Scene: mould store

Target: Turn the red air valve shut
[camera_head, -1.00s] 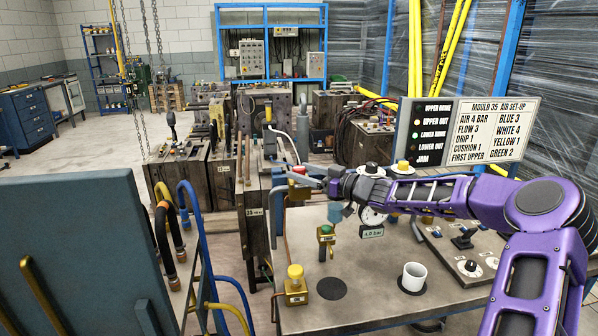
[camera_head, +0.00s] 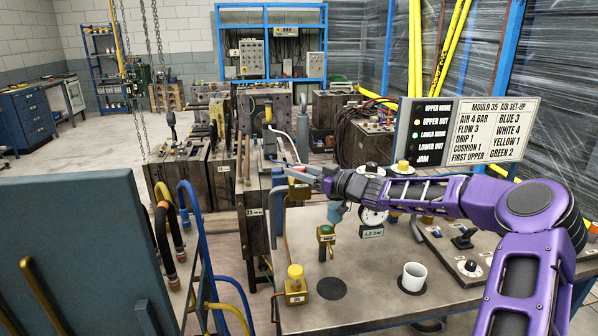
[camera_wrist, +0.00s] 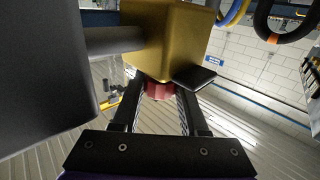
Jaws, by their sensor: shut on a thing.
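The red valve knob (camera_wrist: 158,90) shows between my two fingers in the wrist view, just below a brass block (camera_wrist: 165,38). In the head view the red knob (camera_head: 299,169) is small and partly hidden at my fingertips. My gripper (camera_head: 303,174) reaches left over the far left part of the bench, and its fingers are shut on the red knob. Whether the valve is open or closed cannot be told from these views.
A set-up sign (camera_head: 495,130) stands behind. A blue-grey panel (camera_head: 70,255) blocks the left front.

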